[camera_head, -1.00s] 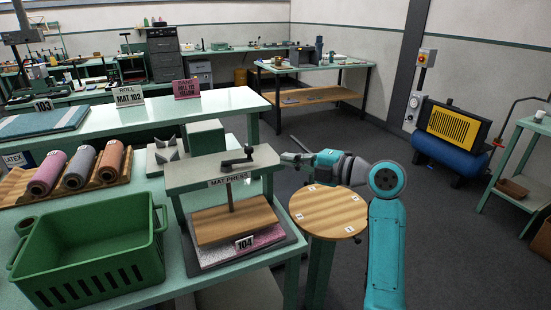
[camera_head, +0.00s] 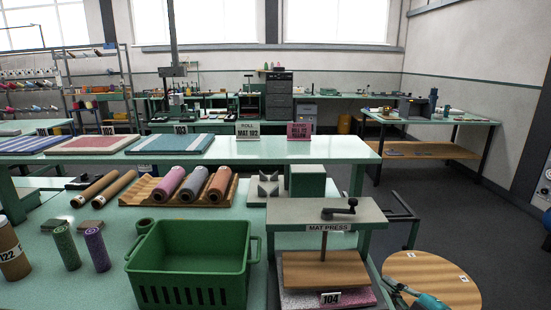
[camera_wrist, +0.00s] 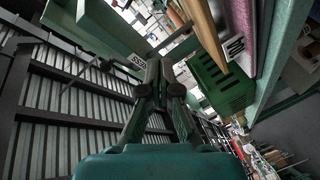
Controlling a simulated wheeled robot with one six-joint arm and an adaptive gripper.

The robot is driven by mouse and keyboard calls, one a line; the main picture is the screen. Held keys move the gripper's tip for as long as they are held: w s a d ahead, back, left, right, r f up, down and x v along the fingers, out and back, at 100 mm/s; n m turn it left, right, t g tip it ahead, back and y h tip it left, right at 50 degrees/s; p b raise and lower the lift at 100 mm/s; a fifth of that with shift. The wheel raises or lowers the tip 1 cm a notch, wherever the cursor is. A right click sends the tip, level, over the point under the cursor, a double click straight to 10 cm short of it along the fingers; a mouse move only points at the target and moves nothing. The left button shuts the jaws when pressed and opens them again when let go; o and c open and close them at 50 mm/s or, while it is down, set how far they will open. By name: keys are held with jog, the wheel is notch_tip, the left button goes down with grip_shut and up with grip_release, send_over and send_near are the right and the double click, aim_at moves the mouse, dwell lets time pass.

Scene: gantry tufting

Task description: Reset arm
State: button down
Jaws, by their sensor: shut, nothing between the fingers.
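My gripper shows in the wrist view (camera_wrist: 159,78) with its two dark fingers together and nothing between them. In the head view only a small part of my teal arm shows at the bottom right, in front of the round wooden stool top (camera_head: 438,277). The mat press (camera_head: 325,214) stands just left of the arm, with a speckled pink mat tagged 104 (camera_head: 350,299) under its wooden plate (camera_head: 318,268). In the wrist view the press plate and mat edge are close above and right of the fingers.
A green crate (camera_head: 190,289) stands left of the press. Behind it, a wooden rack (camera_head: 141,190) holds several rolled mats. A bench with flat mats and signs (camera_head: 350,150) lies farther back. Grey floor (camera_head: 440,205) is open at the right.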

jog(key=s+a+f+m+h, duration=0.3)
jog(key=s+f+m, duration=0.2)
jog(key=s+f, duration=0.5)
jog(key=s+a+f+m+h, duration=0.25)
jog(key=s+f+m, duration=0.35)
jog(key=s+f, duration=0.35)
jog(key=s+a+r+m, duration=0.1)
jog(key=s+r+m, duration=0.1)
jog(key=s, duration=1.1)
jog(key=s+a+r+m, duration=0.2)
jog(key=s+r, duration=0.1)
jog(key=s, duration=1.1)
jog(key=shift+s+g+h, duration=0.15)
jog(key=shift+g+h, duration=0.15)
jog(key=shift+h, duration=0.05)
